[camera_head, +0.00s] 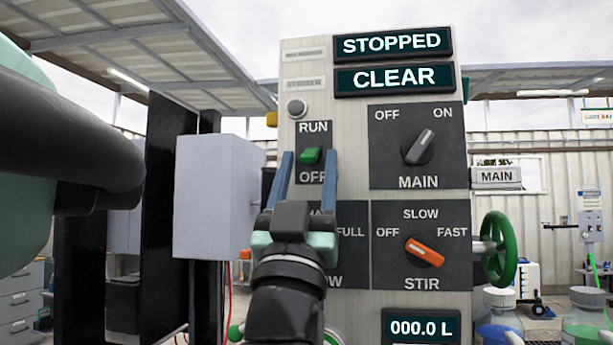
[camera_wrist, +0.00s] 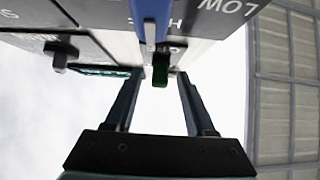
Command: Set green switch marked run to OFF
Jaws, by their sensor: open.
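The green switch (camera_head: 311,157) sits on a dark plate on the grey panel, with RUN printed above it and OFF below it. I cannot tell for sure which way it is tipped. It also shows in the wrist view (camera_wrist: 160,74). My gripper (camera_head: 308,154) is open in front of the panel, its two blue fingers standing left and right of the switch. In the wrist view my gripper (camera_wrist: 157,76) has the green switch between its fingertips, with no clear contact. The upper displays read STOPPED (camera_head: 392,44) and CLEAR (camera_head: 394,78).
A MAIN knob (camera_head: 420,147) points toward ON; an orange STIR knob (camera_head: 425,252) is below it. My gripper partly covers the FLOW plate. A blue handle (camera_wrist: 150,20) shows in the wrist view. A green handwheel (camera_head: 498,249) is right, a grey box (camera_head: 215,198) left.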

